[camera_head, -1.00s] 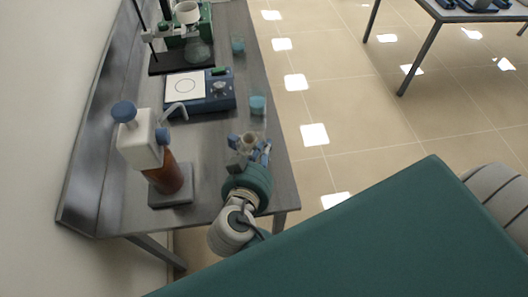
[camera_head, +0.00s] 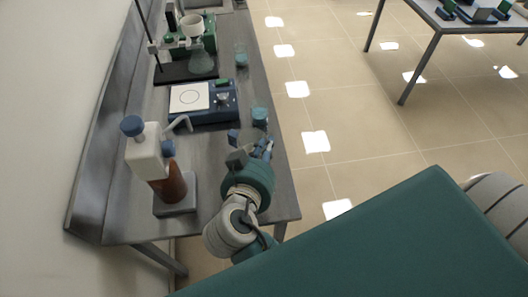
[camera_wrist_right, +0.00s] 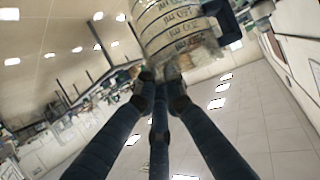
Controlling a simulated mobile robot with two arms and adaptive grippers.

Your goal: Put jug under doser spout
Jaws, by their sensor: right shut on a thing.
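The doser (camera_head: 146,157) has a white head with blue knobs, a brown bottle (camera_head: 170,184) and a grey base on the bench's left side. Its pale spout (camera_head: 179,122) points right. My right gripper (camera_head: 252,152) is over the bench to the right of the doser, apart from it. In the right wrist view its fingers (camera_wrist_right: 162,76) are shut on the clear jug (camera_wrist_right: 178,28), which has printed volume marks and a dark blue handle. In the head view the jug is hard to make out among the fingers. My left gripper is not in view.
A blue balance (camera_head: 205,103) with a white plate is behind the gripper. A stand with a flask (camera_head: 200,60) is at the back. Bare bench (camera_head: 212,150) lies between doser and gripper.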

